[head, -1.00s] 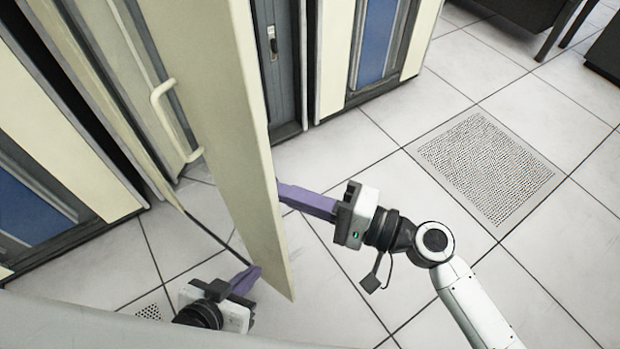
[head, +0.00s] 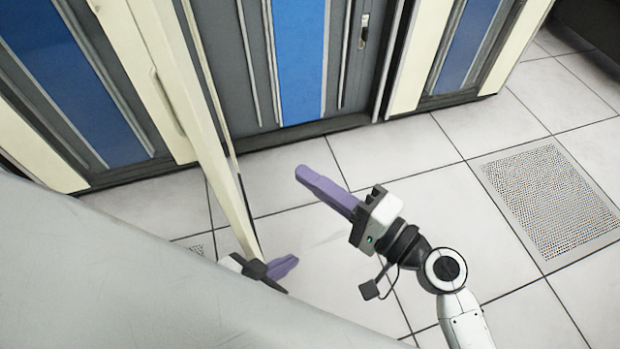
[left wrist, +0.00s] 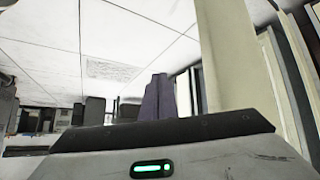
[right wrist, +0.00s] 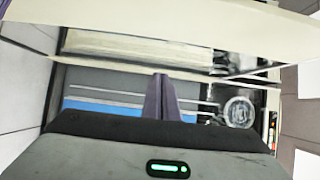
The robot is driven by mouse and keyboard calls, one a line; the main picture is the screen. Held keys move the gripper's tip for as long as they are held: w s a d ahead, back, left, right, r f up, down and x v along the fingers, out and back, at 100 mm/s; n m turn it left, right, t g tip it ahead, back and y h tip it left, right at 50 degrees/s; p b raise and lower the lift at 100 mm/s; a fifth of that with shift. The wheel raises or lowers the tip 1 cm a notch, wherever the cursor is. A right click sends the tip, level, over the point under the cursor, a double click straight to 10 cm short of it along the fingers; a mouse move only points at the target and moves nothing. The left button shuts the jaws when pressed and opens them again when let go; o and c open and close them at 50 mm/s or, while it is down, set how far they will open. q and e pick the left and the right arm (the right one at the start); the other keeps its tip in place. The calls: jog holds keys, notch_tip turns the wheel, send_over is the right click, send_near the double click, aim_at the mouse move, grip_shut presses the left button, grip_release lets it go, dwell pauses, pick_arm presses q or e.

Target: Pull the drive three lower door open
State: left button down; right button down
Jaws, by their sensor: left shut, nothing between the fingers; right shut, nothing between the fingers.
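The cream door (head: 195,110) stands swung out from the cabinet and is seen nearly edge-on in the head view. A pale handle (head: 165,103) shows on its left face. The dark cabinet front with a blue panel (head: 299,60) is exposed behind it. My left gripper (head: 284,265) is shut and empty near the door's lower free end, with its body partly hidden. In the left wrist view the door (left wrist: 224,60) rises just right of its fingers. My right gripper (head: 308,178) is shut and empty, right of the door and in front of the cabinet.
More blue-panelled cabinets stand at left (head: 75,75) and right (head: 465,45). White floor tiles (head: 420,195) are clear around my right arm. A perforated floor tile (head: 550,200) lies at right. My own grey body covers the lower left.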

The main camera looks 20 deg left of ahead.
pick_arm(q)
jog(key=shift+w+d+f+b, duration=0.2)
jog(key=shift+f+b, duration=0.25)
jog(key=shift+b, duration=0.4)
pick_arm(e)
jog(key=v, duration=1.1)
jog(key=shift+w+d, duration=0.2)
jog(key=shift+a, duration=0.1)
pick_arm(q)
jog(key=shift+w+a+r+p, duration=0.2)
jog(key=shift+r+p, duration=0.3)
jog(key=shift+p, duration=0.65)
pick_arm(e)
jog(key=x, duration=1.1)
